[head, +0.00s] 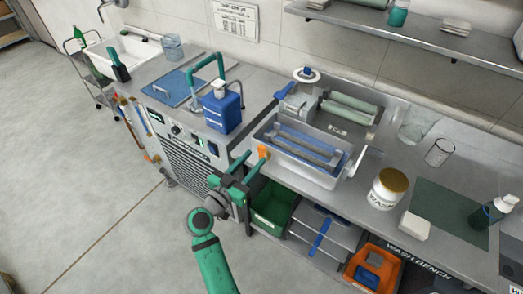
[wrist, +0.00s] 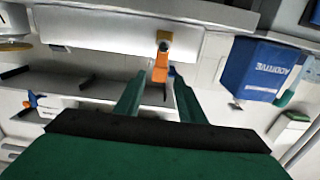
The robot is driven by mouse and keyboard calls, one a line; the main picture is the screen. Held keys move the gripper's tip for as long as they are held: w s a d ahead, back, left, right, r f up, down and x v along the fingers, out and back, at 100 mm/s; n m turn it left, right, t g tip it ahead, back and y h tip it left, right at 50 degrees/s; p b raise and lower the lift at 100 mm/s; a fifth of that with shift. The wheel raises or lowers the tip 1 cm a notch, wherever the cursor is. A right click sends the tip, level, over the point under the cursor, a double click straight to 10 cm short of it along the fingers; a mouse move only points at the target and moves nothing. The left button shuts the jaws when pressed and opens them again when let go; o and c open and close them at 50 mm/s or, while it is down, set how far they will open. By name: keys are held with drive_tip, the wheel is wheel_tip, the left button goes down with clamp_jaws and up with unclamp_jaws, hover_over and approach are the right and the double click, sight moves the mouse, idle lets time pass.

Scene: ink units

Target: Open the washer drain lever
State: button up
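The washer (head: 322,140) is a grey metal tub unit on the bench, with rollers inside. An orange lever (head: 264,151) sticks out at its front left corner. In the wrist view the orange lever (wrist: 160,68) hangs from a brass-coloured fitting (wrist: 164,40) on the pale washer wall (wrist: 110,28). My gripper (head: 250,160) is in front of the bench, close to the lever. In the wrist view my green gripper fingers (wrist: 156,90) are apart, with the lever's end in the gap between their tips. I cannot tell whether either finger touches it.
A blue jug (head: 222,108) stands on the bench left of the washer; it also shows in the wrist view (wrist: 258,70). A white jar (head: 387,188) stands to the right. Below are a green bin (head: 270,205) and an orange bin (head: 376,266). The floor at left is clear.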

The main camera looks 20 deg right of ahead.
sight(260, 151)
drive_tip(key=x, duration=0.6)
clamp_jaws()
